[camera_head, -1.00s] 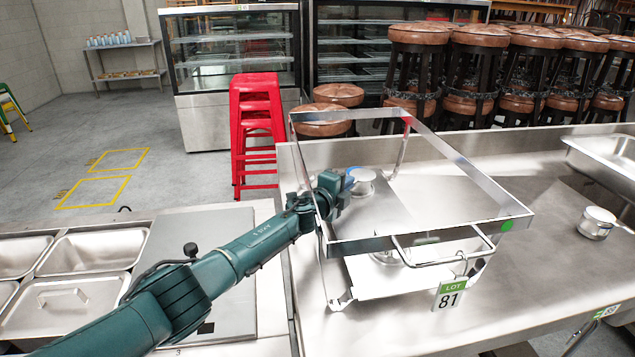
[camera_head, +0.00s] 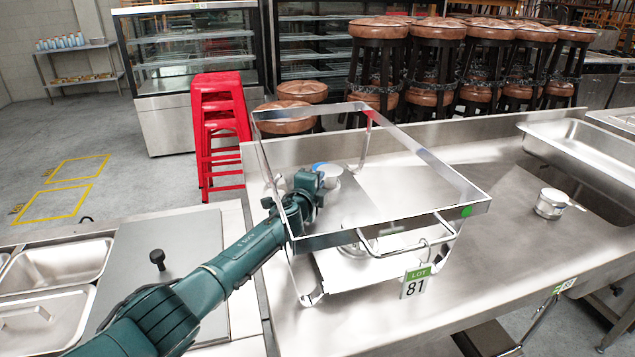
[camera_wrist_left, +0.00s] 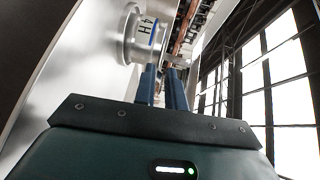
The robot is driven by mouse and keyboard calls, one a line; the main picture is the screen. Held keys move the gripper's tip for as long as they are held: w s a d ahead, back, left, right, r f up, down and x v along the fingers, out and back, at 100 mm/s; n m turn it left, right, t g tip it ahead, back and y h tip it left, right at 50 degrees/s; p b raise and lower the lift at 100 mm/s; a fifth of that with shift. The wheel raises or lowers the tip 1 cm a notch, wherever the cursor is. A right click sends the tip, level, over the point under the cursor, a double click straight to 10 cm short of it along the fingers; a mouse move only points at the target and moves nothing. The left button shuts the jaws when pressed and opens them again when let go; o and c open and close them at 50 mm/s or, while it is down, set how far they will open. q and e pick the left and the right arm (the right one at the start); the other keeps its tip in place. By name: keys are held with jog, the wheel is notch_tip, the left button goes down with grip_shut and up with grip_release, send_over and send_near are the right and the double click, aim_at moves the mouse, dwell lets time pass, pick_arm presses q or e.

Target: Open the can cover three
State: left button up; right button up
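My left gripper (camera_head: 319,181) reaches through the steel frame stand, close to a small white-and-metal pot (camera_head: 329,177) on the counter. In the left wrist view, its two blue fingers (camera_wrist_left: 164,84) are close together with a narrow gap. The pot (camera_wrist_left: 136,40), marked "4 H", shows just past the fingertips. I cannot tell whether they touch it or grip its handle. A grey flat cover (camera_head: 175,240) with a black knob (camera_head: 157,258) lies left of my arm. A metal lid (camera_head: 35,318) with a handle covers a pan at the lower left. My right gripper is not in view.
The steel frame stand (camera_head: 445,207) with a "LOT 81" tag (camera_head: 415,282) surrounds the gripper. Another small pot (camera_head: 550,203) and a sink basin (camera_head: 590,148) are on the right. Red stools (camera_head: 219,120) stand behind. The counter's front right is clear.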

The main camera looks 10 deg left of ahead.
pick_arm(q)
jog(key=shift+o, duration=1.3)
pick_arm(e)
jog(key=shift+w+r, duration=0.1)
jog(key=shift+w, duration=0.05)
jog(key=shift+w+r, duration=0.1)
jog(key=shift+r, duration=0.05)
pick_arm(q)
jog(key=shift+s+a+r+p, duration=0.2)
jog(key=shift+s+p, duration=0.3)
jog(key=shift+p, duration=0.15)
jog(key=p+v, duration=0.3)
jog(key=v, duration=0.9)
jog(key=shift+f, duration=0.15)
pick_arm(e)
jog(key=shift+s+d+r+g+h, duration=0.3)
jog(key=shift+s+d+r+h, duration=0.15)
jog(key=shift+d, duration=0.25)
